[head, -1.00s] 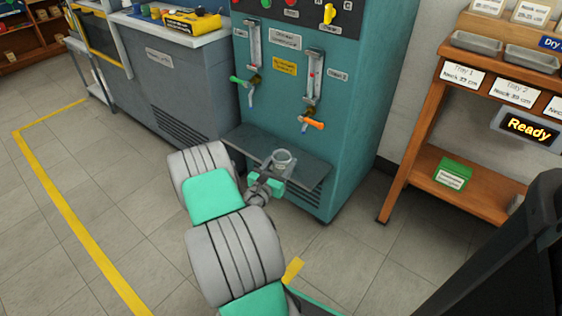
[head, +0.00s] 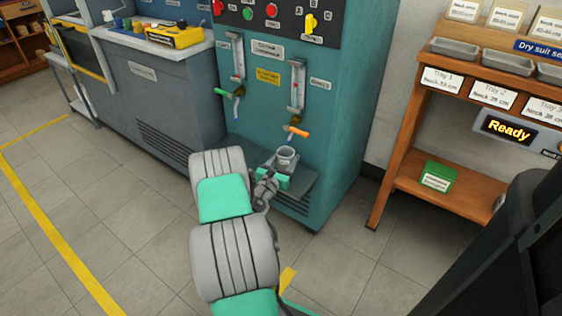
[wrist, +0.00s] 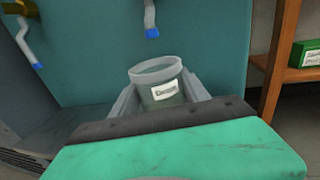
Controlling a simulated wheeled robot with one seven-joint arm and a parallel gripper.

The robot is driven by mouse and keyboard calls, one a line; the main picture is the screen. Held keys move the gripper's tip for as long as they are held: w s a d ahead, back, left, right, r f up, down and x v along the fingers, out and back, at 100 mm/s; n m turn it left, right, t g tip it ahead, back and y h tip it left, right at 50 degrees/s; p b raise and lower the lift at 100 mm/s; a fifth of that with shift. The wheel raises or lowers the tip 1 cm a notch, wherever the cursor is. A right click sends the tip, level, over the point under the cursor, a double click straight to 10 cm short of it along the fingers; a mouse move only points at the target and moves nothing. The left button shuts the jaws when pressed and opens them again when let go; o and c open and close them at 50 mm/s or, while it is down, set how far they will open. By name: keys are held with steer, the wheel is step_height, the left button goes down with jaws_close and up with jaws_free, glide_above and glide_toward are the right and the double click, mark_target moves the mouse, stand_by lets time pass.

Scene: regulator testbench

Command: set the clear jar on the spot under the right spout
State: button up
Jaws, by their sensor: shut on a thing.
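The clear jar (head: 286,157) is open-topped and upright, with a white label that shows in the wrist view (wrist: 164,90). My gripper (head: 272,180) is shut on it, one finger on each side in the wrist view (wrist: 160,100). The jar is over the shelf (head: 240,150) of the teal testbench. The right spout (head: 290,138), with an orange lever and blue tip, is just above the jar in the head view. In the wrist view the blue tip (wrist: 152,33) is above and slightly left of the jar. The spot and the jar's base are hidden.
The left spout (head: 237,110), with a green lever, hangs left of the right one. A wooden shelf unit (head: 400,150) with trays and a green box (head: 440,175) stands to the right. Floor between bench and shelf is clear.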

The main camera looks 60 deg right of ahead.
mark_target(282, 167)
steer(key=shift+s+d+f, duration=0.1)
steer(key=shift+d, duration=0.5)
steer(key=shift+f+b, duration=0.3)
steer(key=shift+f, duration=0.2)
steer(key=o, duration=1.7)
steer(key=shift+c, duration=0.2)
steer(key=shift+a, duration=0.1)
steer(key=a+p, duration=0.2)
steer(key=a, duration=0.5)
steer(key=shift+s+r, duration=0.1)
steer(key=shift+s, duration=0.05)
steer(key=shift+s+a, duration=0.1)
steer(key=shift+a, duration=0.2)
